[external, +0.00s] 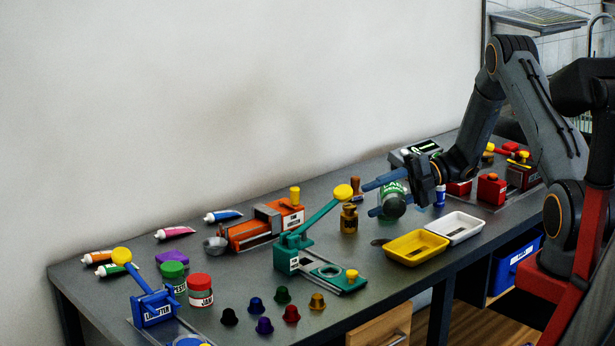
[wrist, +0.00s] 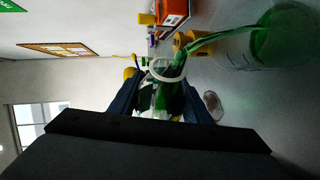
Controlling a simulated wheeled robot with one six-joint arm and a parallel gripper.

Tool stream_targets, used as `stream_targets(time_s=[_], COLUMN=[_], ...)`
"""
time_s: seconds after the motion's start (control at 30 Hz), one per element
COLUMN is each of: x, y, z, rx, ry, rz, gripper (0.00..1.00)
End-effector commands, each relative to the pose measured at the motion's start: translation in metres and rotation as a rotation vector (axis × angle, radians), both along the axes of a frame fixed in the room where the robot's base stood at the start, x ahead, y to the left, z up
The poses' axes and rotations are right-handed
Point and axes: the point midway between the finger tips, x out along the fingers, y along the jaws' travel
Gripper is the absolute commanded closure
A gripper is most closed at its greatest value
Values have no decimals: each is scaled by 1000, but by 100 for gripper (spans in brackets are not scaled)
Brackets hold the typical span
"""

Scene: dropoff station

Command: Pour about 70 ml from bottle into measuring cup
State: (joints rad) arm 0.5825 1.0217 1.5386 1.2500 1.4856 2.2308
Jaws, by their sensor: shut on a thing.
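My gripper (external: 370,199) is shut on the bottle (external: 391,190), which is tipped over above the table. In the wrist view the bottle (wrist: 162,98) lies between the two blue fingers (wrist: 165,88), with a pale ring at its mouth. A green stream (wrist: 205,40) runs from the mouth into the clear measuring cup (wrist: 232,52). Green liquid (wrist: 280,36) stands in the cup's lower part. The exact level cannot be read.
A brass-coloured weight (external: 349,219) stands left of the gripper. A teal lever press (external: 300,256) and an orange machine (external: 262,230) are farther left. A yellow tray (external: 415,260) and a white tray (external: 456,240) lie in front. Red boxes (external: 491,190) stand to the right.

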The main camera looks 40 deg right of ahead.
Motion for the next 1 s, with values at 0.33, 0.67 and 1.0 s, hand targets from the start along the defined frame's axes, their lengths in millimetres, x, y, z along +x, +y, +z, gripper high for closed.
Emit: stream_targets(time_s=[0.33, 0.67, 1.0], x=[0, 0, 0], y=[0, 0, 0], z=[1, 2, 4], rx=[10, 20, 29], ry=[9, 20, 30], rz=[-1, 0, 0], gripper=[84, 84, 84])
